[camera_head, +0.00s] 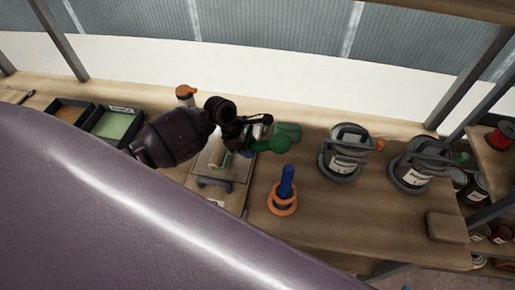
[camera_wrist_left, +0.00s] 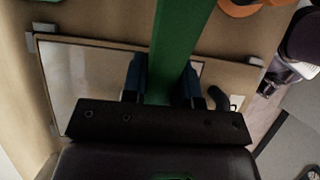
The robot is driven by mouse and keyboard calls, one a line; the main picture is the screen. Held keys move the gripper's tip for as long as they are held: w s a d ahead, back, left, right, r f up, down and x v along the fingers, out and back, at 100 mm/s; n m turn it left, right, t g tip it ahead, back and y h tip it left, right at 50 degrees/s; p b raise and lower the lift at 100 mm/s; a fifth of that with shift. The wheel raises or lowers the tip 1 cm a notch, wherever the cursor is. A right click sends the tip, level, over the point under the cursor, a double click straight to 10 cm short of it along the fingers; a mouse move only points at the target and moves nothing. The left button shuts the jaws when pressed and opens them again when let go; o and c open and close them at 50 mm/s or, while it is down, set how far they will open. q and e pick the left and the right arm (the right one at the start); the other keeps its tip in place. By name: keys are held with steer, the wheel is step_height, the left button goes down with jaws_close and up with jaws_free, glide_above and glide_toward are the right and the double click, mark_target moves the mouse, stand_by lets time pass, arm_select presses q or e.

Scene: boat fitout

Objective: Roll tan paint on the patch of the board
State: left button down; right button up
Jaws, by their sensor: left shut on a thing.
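My left gripper (camera_head: 250,133) is shut on the green handle of a paint roller (camera_head: 273,145). The handle runs between the two fingers (camera_wrist_left: 161,80) in the left wrist view. The roller's tan sleeve (camera_head: 217,152) is over the board (camera_head: 235,172); I cannot tell whether it touches. In the left wrist view, the board (camera_wrist_left: 92,68) is a pale, dark-edged panel under the gripper. My gripper and the handle hide part of it. A tray with tan-orange paint (camera_head: 68,110) and a tray with green paint (camera_head: 113,126) are at the left. My right gripper is not in view.
A blue-handled tool with an orange ring (camera_head: 285,190) stands right of the board. An orange-capped bottle (camera_head: 185,95) is behind my arm. The front middle of the bench is clear.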

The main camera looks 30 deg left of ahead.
arm_select(q)
steer(key=shift+a, duration=0.1)
steer(key=shift+s+a, duration=0.25)
steer(key=shift+a, duration=0.5)
steer(key=shift+s+a, duration=0.25)
steer(key=shift+a, duration=0.55)
steer(key=shift+s+a, duration=0.25)
steer(key=shift+a, duration=0.5)
steer(key=shift+r, duration=0.1)
step_height(320, 180, up, 8)
